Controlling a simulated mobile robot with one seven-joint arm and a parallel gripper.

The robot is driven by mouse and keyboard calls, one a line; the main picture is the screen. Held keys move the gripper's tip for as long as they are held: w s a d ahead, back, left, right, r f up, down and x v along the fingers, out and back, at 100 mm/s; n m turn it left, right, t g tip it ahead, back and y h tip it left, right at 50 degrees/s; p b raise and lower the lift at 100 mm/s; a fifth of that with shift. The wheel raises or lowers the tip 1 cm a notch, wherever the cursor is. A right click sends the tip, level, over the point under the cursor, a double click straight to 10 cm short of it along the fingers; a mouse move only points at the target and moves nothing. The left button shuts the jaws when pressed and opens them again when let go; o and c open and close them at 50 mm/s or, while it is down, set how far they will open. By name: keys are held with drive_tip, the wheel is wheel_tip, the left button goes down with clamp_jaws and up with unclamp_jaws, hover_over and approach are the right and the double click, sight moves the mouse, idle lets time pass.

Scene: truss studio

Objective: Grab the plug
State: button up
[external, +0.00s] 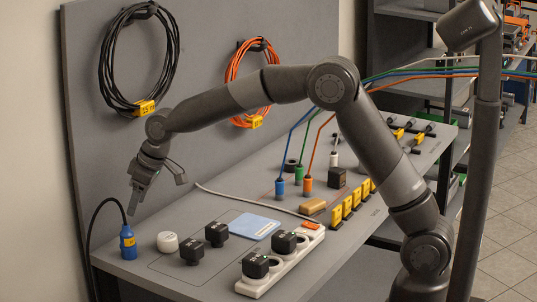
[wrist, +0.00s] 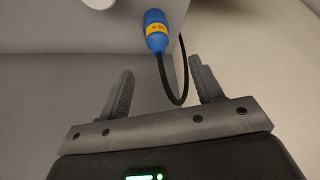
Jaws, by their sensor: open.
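A blue plug (external: 127,243) with a yellow label stands at the left corner of the grey bench, its black cable (external: 92,220) arching up from its top and down past the bench edge. In the wrist view the blue plug (wrist: 156,32) shows at the top, beyond the fingertips, with its cable looping down between the fingers. My gripper (external: 133,207) points down just above the plug in the external view, apart from it. In the wrist view my gripper (wrist: 161,66) has its two fingers spread, with no plug between them.
A white round cap (external: 167,242) and black adapters (external: 192,251) stand right of the plug. A white power strip (external: 283,262) lies at the front. Blue, green and orange cabled plugs (external: 306,184) stand farther back. A grey panel with coiled cables (external: 139,60) rises behind.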

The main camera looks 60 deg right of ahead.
sight(128, 225)
drive_tip(key=shift+w+x, duration=0.2)
drive_tip(key=shift+x, duration=2.5)
drive_tip(key=shift+w+x, duration=0.2)
drive_tip(key=shift+x, duration=2.45)
drive_tip(key=shift+d+r, duration=0.1)
drive_tip(key=shift+c, duration=0.3)
drive_tip(key=c, duration=1.1)
